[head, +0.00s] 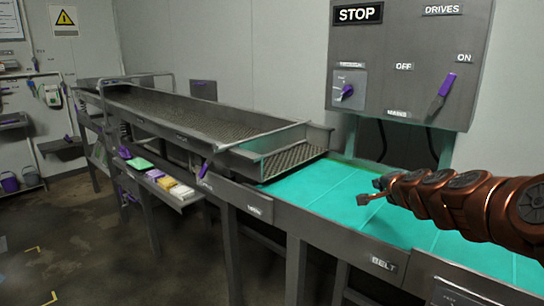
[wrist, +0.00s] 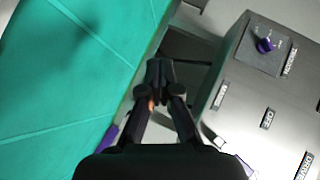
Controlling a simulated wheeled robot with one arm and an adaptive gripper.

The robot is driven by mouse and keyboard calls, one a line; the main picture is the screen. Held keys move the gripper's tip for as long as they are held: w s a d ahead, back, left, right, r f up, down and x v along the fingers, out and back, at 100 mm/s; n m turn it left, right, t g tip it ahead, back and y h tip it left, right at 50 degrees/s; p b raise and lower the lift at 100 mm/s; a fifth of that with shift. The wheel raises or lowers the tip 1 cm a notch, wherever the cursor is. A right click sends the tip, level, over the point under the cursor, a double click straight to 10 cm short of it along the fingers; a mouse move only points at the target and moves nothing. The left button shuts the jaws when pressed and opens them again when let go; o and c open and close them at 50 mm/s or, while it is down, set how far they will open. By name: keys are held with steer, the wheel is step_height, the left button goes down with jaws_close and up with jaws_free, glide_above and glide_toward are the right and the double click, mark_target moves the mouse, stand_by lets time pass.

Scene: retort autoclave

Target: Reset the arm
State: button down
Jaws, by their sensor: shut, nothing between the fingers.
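My arm, in copper-coloured segments, reaches in from the right edge of the head view. My gripper (head: 370,191) is at its left end, above the teal belt (head: 330,205). In the wrist view my gripper (wrist: 160,68) has its dark fingers together at the tips, with nothing between them. The teal belt also fills the left of the wrist view (wrist: 60,90). The grey control panel (wrist: 245,100) is on the right of that view, tilted.
The control panel (head: 405,85) on the back wall carries a purple knob (head: 347,91) and a purple-handled lever (head: 441,95). A long metal trough (head: 190,115) runs left from the belt. A shelf (head: 185,199) with coloured items hangs below it. Floor at lower left is clear.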

steer(key=s+a+f+n+g+y, duration=0.35)
steer(key=s+a+n, duration=0.4)
steer(key=a, duration=0.65)
steer(key=s+a+f+n+g, duration=0.2)
steer(key=s+a+f, duration=0.1)
steer(key=s, duration=0.4)
steer(key=s+a+f+n+g, duration=0.1)
steer(key=s+a+f+g, duration=0.15)
steer(key=s, duration=0.45)
steer(key=s+d+f+n+g+h, duration=0.1)
steer(key=s+d+f+g, duration=0.1)
steer(key=s, duration=0.7)
steer(key=s+d+f+n+g+h, duration=0.1)
steer(key=s+d+f+g, duration=0.1)
steer(key=s, duration=0.7)
steer(key=s+d+f+n+g+h, duration=0.1)
steer(key=s+d+f+n+g, duration=0.1)
steer(key=s, duration=0.8)
step_height(320, 180, down, 2)
steer(key=shift+d+f+g, duration=0.1)
steer(key=shift+d+g, duration=0.25)
steer(key=shift+g, duration=0.45)
steer(key=shift+d+h, duration=0.2)
steer(key=shift+h, duration=0.05)
